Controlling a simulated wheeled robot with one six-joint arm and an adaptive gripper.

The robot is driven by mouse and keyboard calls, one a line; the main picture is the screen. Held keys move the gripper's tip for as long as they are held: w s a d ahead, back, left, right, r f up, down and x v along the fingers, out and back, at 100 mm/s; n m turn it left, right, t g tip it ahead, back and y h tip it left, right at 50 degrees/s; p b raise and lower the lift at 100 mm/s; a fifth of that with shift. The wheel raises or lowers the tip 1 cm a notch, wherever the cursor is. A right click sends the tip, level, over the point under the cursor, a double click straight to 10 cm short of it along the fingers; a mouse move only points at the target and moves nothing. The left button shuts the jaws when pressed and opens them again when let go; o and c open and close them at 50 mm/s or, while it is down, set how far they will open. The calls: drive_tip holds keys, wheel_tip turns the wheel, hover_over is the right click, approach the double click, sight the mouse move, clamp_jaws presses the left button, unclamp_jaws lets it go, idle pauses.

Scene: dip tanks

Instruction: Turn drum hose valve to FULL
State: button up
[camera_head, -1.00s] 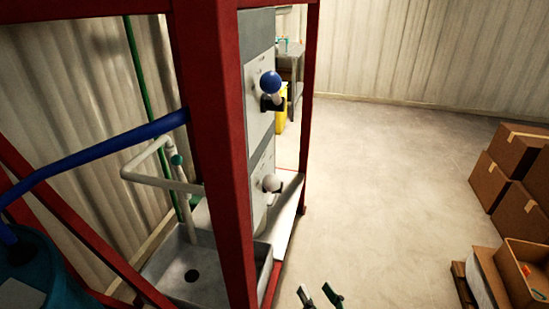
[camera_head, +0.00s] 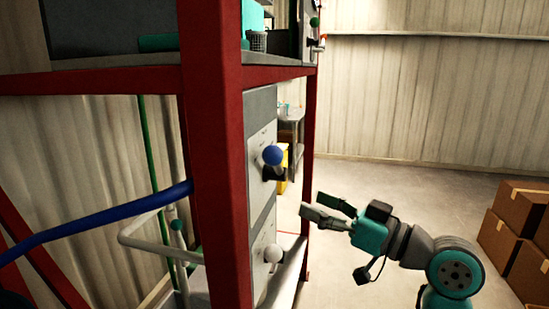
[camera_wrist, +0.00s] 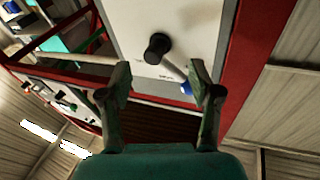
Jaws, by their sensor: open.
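A lever valve with a blue ball knob (camera_head: 272,155) sits on a pale panel (camera_head: 261,150) inside the red frame. In the wrist view its black hub (camera_wrist: 157,47) and grey lever show on the white panel, with the blue knob (camera_wrist: 186,88) close to the right finger, partly hidden by it. The panel lettering is too small to read. A second lever with a white knob (camera_head: 273,253) is lower down. My gripper (camera_head: 312,204) is open and empty, pointing left towards the panel, to the right of the blue knob and lower in the picture. Its fingers (camera_wrist: 158,80) also show in the wrist view.
A red frame post (camera_head: 213,150) stands left of the panel, and a thinner post (camera_head: 311,140) stands between it and my gripper in the picture. A blue hose (camera_head: 100,219) crosses at left. Cardboard boxes (camera_head: 520,220) stand at right. The floor (camera_head: 400,185) behind is open.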

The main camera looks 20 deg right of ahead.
sight(274, 151)
drive_tip(key=s+r+n+g+y, duration=0.25)
drive_tip(key=s+r+n, duration=0.2)
drive_tip(key=r, duration=0.45)
drive_tip(key=shift+n+g+h, duration=0.25)
drive_tip(key=shift+n+h, duration=0.2)
drive_tip(key=x, duration=1.1)
drive_tip(key=shift+w+r, duration=0.1)
drive_tip(key=shift+r, duration=0.15)
clamp_jaws()
